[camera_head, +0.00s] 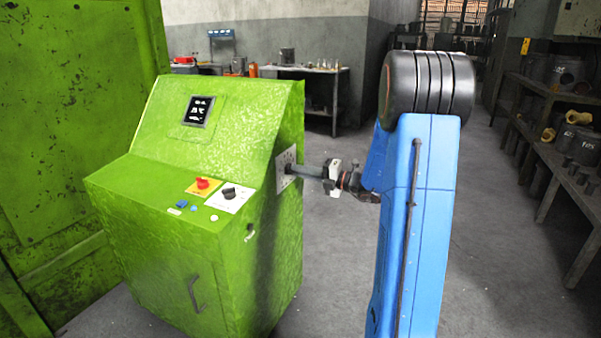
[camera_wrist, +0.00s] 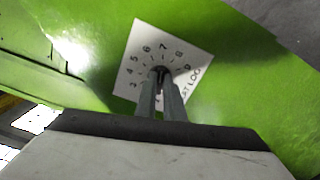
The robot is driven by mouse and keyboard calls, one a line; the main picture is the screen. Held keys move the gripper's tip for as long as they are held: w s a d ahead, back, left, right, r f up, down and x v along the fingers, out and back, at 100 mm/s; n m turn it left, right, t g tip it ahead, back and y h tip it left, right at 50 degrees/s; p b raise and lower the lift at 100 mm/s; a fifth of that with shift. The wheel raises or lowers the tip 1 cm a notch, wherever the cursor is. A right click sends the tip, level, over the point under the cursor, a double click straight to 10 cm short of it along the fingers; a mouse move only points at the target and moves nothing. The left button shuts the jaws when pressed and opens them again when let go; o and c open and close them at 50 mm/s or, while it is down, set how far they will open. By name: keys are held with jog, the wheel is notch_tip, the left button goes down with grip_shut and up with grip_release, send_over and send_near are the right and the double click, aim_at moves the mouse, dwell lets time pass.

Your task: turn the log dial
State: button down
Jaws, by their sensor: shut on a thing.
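The log dial's white numbered plate (camera_wrist: 140,62) is on the green side panel, and the lettering on it is partly cut off by my gripper. The plate also shows edge-on on the right side of the green console in the head view (camera_head: 283,174). My gripper (camera_wrist: 162,78) reaches the centre of the plate with its two long fingers close together. It is shut on the small dark dial knob, which is mostly hidden between the fingertips. In the head view my gripper (camera_head: 292,169) comes to the plate from the right, roughly level.
The green console (camera_head: 215,125) carries a red button (camera_head: 202,183), a black knob (camera_head: 229,193) and a small display (camera_head: 199,110). A laden shelf (camera_head: 560,95) stands at the right and a workbench (camera_head: 300,70) at the back. The floor between is clear.

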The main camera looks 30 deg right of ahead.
jog(key=shift+f, duration=0.15)
jog(key=c, duration=1.9)
grip_release()
jog(key=shift+o, duration=0.2)
jog(key=shift+s+d, duration=0.1)
jog(key=v, duration=1.7)
jog(key=shift+s, duration=0.15)
